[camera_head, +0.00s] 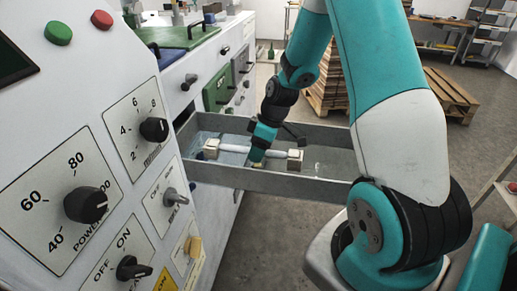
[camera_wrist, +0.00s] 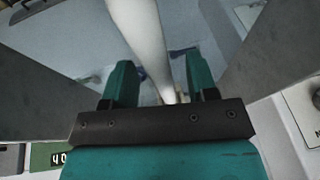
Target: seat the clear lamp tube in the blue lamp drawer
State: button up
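An open grey drawer (camera_head: 305,187) juts out from the machine, with a bluish patch inside at its left end. A whitish tube (camera_head: 235,148) spans between two beige holder blocks, a left one (camera_head: 211,149) and a right one (camera_head: 295,159). I cannot tell whether its ends sit fully in the blocks. My gripper (camera_head: 257,160) reaches down into the drawer at the tube's middle. In the wrist view my gripper (camera_wrist: 160,75) has its two teal fingers apart, with the pale tube (camera_wrist: 145,40) passing between them. A gap shows beside the right finger.
The machine's panel (camera_head: 85,150) with knobs and switches stands close at the left. A green lid (camera_head: 180,37) and a green drawer front (camera_head: 217,92) are beyond the open drawer. Wooden pallets (camera_head: 450,95) stand on the floor behind. Grey floor is clear in front of the drawer.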

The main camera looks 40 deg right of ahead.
jog(key=shift+r, duration=0.1)
jog(key=b+v, duration=0.2)
jog(key=v, duration=1.5)
jog(key=shift+b, duration=0.4)
jog(key=shift+r, duration=0.1)
jog(key=s+a+r, duration=0.1)
jog(key=s+a, duration=0.2)
jog(key=a, duration=1.2)
jog(key=s+a+f+g+b, duration=0.1)
jog(key=s+a, duration=1.2)
jog(key=s, duration=0.2)
jog(key=shift+s+a+f+g+y, duration=0.2)
jog(key=shift+a+f+g+y, duration=0.1)
jog(key=shift+a+g, duration=0.1)
